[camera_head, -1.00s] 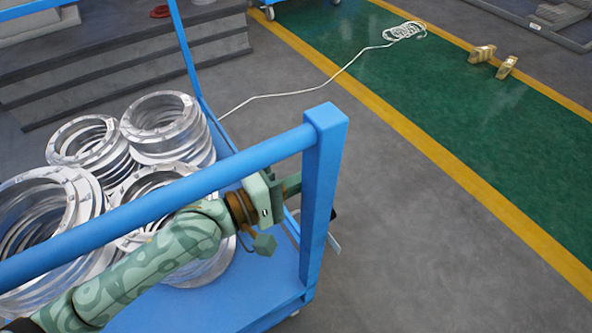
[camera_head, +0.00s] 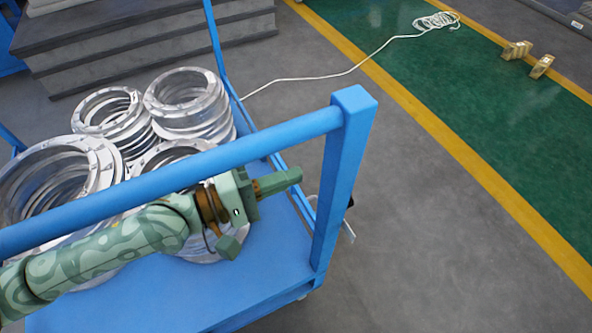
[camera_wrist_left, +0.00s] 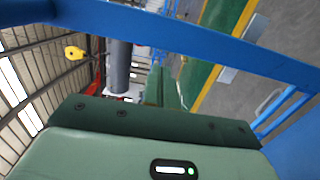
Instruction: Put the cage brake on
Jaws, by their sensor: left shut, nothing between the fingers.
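The cage is a blue-framed cart with a top rail (camera_head: 180,184), a corner post (camera_head: 342,180) and a flat deck (camera_head: 255,275). A small grey metal lever with a black end (camera_head: 348,235) shows low behind the post; I cannot tell if it is the brake. My left gripper (camera_head: 293,176) is shut and empty, beyond the rail and left of the post, above the deck and apart from the lever. In the left wrist view its closed fingers (camera_wrist_left: 162,88) point away, with a blue rail (camera_wrist_left: 215,42) across the view. My right gripper is out of view.
Stacks of silver flanged rings (camera_head: 188,100) stand on the deck, close to my left arm. A white cable (camera_head: 330,75) runs over the floor to a coil. Two brass-coloured blocks (camera_head: 540,66) lie on the green lane (camera_head: 480,120). Grey floor right of the cart is clear.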

